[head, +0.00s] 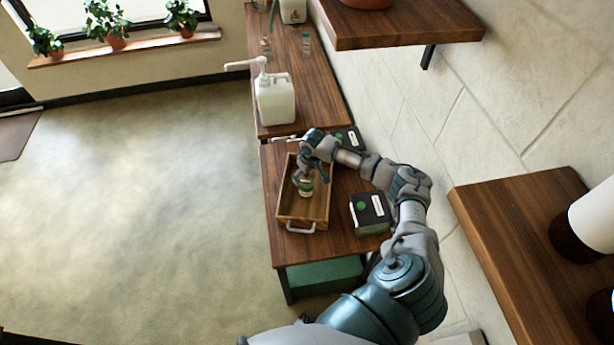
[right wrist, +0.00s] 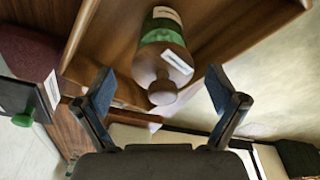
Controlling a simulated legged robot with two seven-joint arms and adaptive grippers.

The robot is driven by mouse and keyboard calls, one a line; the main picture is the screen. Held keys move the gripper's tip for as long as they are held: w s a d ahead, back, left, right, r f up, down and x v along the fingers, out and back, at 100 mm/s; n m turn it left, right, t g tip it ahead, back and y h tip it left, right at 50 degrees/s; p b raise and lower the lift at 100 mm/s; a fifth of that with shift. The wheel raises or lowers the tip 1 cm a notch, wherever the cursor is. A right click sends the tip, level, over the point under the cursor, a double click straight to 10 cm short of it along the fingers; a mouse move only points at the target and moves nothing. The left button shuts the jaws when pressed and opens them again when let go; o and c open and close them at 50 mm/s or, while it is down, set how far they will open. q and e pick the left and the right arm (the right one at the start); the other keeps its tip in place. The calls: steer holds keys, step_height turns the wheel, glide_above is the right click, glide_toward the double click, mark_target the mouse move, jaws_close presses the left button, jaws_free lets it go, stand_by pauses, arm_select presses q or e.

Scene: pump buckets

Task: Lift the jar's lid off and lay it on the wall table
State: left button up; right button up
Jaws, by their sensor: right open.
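The jar (head: 306,188) stands inside a wooden tray. In the right wrist view the jar (right wrist: 160,32) has a green band and a white label. Its lid (right wrist: 163,65) is brownish with a round knob and a white tag, and sits on the jar. My right gripper (head: 304,176) is over the tray, close to the jar. In the right wrist view its open fingers (right wrist: 160,85) lie either side of the knob, with nothing held. Whether they touch the lid is unclear. The wooden table (head: 345,247) under the tray stands along the wall. My left gripper is out of view.
The tray (head: 289,210) has raised walls and a metal handle. A dark box (head: 371,212) with a green dot sits right of it, another (head: 348,138) behind. A white pump bucket (head: 275,102) stands on the farther table (head: 305,85). Wall shelves (head: 400,25) overhang at right.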

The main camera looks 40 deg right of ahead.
steer(key=shift+a, duration=0.2)
steer(key=shift+c, duration=0.5)
steer(key=shift+d, duration=0.15)
steer(key=c, duration=0.9)
steer(key=shift+c, duration=0.2)
